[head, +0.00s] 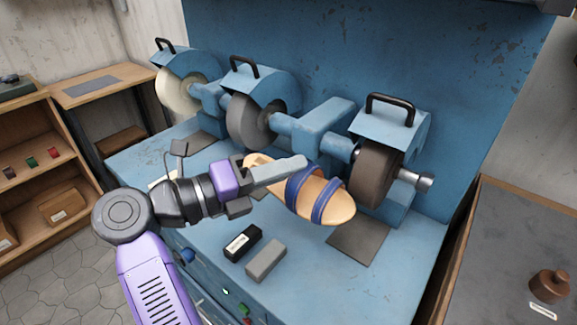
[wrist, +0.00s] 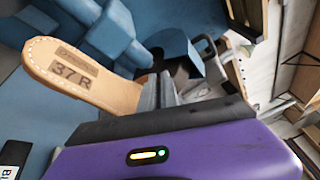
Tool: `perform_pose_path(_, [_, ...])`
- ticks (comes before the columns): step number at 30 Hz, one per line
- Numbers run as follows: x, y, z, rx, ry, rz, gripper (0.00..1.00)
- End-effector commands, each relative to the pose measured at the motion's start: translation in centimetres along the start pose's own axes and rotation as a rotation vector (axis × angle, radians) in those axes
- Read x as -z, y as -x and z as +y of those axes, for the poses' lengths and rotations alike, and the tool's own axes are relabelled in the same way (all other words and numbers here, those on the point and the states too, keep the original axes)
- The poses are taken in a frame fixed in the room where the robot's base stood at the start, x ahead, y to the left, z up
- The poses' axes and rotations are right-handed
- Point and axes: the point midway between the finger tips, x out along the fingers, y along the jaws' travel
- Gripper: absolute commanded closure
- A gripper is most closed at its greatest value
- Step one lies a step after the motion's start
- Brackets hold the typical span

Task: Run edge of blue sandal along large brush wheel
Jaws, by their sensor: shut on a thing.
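The blue sandal (head: 341,210) has a tan sole and two blue straps. My gripper (head: 291,168) is shut on it near the heel end and holds it above the bench, toe towards the lower right. In the wrist view the tan heel end (wrist: 95,88) shows with "37 R" on it, beside my fingers (wrist: 160,90). The dark brown wheel (head: 372,178), which looks like the large brush wheel, is at the right of the machine. The sandal's far edge is close to its left front; I cannot tell whether they touch. My finger hides part of the sandal.
A grey wheel (head: 248,122) and a cream wheel (head: 180,93) stand further left on the blue machine. A black block (head: 242,243) and a grey block (head: 266,261) lie on the blue bench (head: 320,283) below. A dark mat (head: 359,243) lies under the brown wheel.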

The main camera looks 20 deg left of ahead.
Motion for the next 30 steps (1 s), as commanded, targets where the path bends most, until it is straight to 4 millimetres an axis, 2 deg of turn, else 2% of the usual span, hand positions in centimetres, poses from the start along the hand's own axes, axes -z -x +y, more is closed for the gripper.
perform_pose_path(14, [0.0,0.0,-0.1,0.001,-0.002,-0.001,1.0])
perform_pose_path(30, [0.7,1.4,0.0,0.001,-0.002,-0.001,1.0])
